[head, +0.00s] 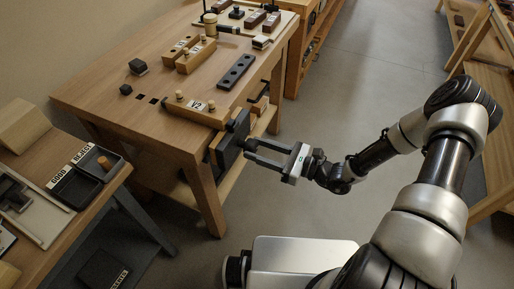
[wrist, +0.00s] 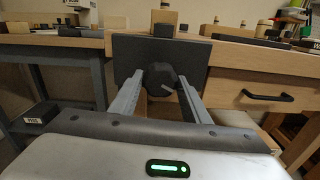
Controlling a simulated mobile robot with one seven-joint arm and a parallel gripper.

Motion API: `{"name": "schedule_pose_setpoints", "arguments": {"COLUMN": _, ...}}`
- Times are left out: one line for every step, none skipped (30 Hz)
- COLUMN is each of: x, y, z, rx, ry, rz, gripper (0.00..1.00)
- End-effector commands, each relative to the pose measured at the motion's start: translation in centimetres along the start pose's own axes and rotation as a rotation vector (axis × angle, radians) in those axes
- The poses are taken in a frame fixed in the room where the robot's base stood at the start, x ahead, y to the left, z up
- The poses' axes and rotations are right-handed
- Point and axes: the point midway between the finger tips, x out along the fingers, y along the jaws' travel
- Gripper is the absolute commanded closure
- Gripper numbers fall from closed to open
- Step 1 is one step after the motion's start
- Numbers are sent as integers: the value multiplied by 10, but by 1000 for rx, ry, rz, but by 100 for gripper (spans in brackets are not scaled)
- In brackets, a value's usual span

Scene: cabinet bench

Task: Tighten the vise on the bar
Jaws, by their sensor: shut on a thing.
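A dark round vise knob (wrist: 161,78) with a light mark sits on the plate's front. My gripper (head: 251,151) reaches the vise face from the right, its two grey fingers on either side of the knob; it is shut on the knob. In the wrist view, a small dark block (wrist: 163,31) shows above the plate's top edge. I cannot tell whether this is the bar; the inside of the jaws is hidden.
A wooden block labelled V2 (head: 198,107) lies on the bench beside the vise. A dark strip with holes (head: 236,72) lies behind it. A drawer handle (wrist: 267,96) is right of the vise. A side table with trays (head: 80,187) stands at left.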

Motion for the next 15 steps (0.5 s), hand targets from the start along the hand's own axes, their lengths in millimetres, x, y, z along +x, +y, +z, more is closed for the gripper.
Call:
{"name": "schedule_pose_setpoints", "arguments": {"x": 0, "y": 0, "z": 0, "rx": 4, "ry": 1, "rz": 0, "gripper": 77}}
{"name": "schedule_pose_setpoints", "arguments": {"x": 0, "y": 0, "z": 0, "rx": 14, "ry": 1, "rz": 0, "gripper": 77}}
{"name": "schedule_pose_setpoints", "arguments": {"x": 0, "y": 0, "z": 1, "rx": 39, "ry": 1, "rz": 0, "gripper": 77}}
{"name": "schedule_pose_setpoints", "arguments": {"x": 0, "y": 0, "z": 1, "rx": 65, "ry": 1, "rz": 0, "gripper": 77}}
{"name": "schedule_pose_setpoints", "arguments": {"x": 0, "y": 0, "z": 1, "rx": 95, "ry": 1, "rz": 0, "gripper": 77}}
{"name": "schedule_pose_setpoints", "arguments": {"x": 0, "y": 0, "z": 2, "rx": 140, "ry": 1, "rz": 0, "gripper": 77}}
{"name": "schedule_pose_setpoints", "arguments": {"x": 0, "y": 0, "z": 1, "rx": 173, "ry": 1, "rz": 0, "gripper": 77}}
{"name": "schedule_pose_setpoints", "arguments": {"x": 0, "y": 0, "z": 1, "rx": 202, "ry": 1, "rz": 0, "gripper": 77}}
{"name": "schedule_pose_setpoints", "arguments": {"x": 0, "y": 0, "z": 1, "rx": 238, "ry": 1, "rz": 0, "gripper": 77}}
{"name": "schedule_pose_setpoints", "arguments": {"x": 0, "y": 0, "z": 1, "rx": 260, "ry": 1, "rz": 0, "gripper": 77}}
{"name": "schedule_pose_setpoints", "arguments": {"x": 0, "y": 0, "z": 0, "rx": 275, "ry": 1, "rz": 0, "gripper": 77}}
{"name": "schedule_pose_setpoints", "arguments": {"x": 0, "y": 0, "z": 0, "rx": 290, "ry": 1, "rz": 0, "gripper": 77}}
{"name": "schedule_pose_setpoints", "arguments": {"x": 0, "y": 0, "z": 0, "rx": 295, "ry": 1, "rz": 0, "gripper": 77}}
{"name": "schedule_pose_setpoints", "arguments": {"x": 0, "y": 0, "z": 0, "rx": 297, "ry": 1, "rz": 0, "gripper": 77}}
{"name": "schedule_pose_setpoints", "arguments": {"x": 0, "y": 0, "z": 0, "rx": 297, "ry": 1, "rz": 0, "gripper": 77}}
